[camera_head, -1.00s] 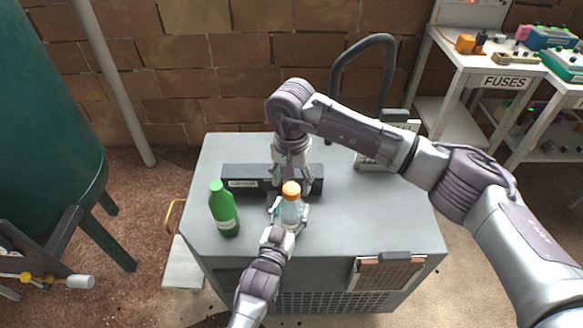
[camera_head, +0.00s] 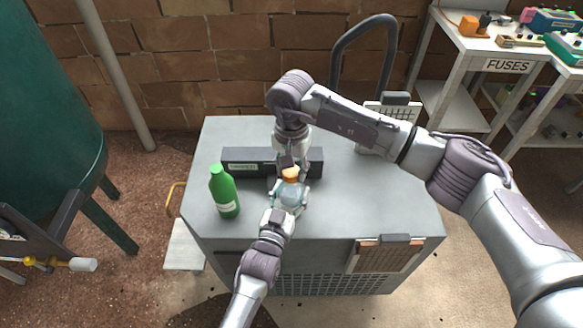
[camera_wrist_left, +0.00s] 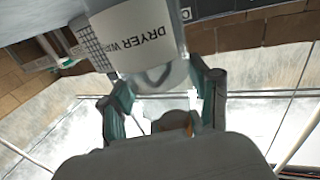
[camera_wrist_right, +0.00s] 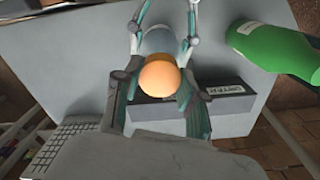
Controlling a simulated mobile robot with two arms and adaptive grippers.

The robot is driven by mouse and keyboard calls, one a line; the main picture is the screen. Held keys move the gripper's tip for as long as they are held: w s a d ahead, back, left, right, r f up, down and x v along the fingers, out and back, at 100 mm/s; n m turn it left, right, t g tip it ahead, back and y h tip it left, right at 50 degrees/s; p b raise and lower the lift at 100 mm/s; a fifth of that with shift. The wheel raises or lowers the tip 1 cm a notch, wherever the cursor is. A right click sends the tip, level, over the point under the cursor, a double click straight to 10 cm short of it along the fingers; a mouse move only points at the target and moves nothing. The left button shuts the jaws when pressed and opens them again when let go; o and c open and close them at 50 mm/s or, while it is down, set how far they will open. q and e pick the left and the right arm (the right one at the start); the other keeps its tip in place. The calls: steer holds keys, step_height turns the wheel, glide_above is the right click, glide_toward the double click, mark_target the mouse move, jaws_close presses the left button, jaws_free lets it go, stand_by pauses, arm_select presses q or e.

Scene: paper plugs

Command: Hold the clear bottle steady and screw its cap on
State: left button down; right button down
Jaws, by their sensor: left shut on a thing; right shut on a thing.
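The clear bottle (camera_head: 291,195) stands upright near the front of the grey cabinet top. My left gripper (camera_head: 289,199) is shut around its body from the front. The orange cap (camera_head: 290,174) sits at the bottle's top; I cannot tell how tightly it is seated. My right gripper (camera_head: 290,171) comes from above and is shut on the cap. In the right wrist view the round cap (camera_wrist_right: 159,75) lies between the right fingers, with the bottle (camera_wrist_right: 159,40) partly hidden behind it.
A green bottle (camera_head: 225,192) stands left of the clear one. A long dark box (camera_head: 248,162) with a label lies just behind. The cabinet top (camera_head: 370,200) is clear on the right. A shelf marked FUSES (camera_head: 507,66) stands at the back right.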

steer(key=m, duration=1.4)
steer(key=shift+m, duration=0.3)
steer(key=m, duration=0.7)
steer(key=shift+m, duration=0.3)
steer(key=m, duration=0.8)
steer(key=shift+m, duration=0.3)
steer(key=c, duration=0.6)
jaws_free()
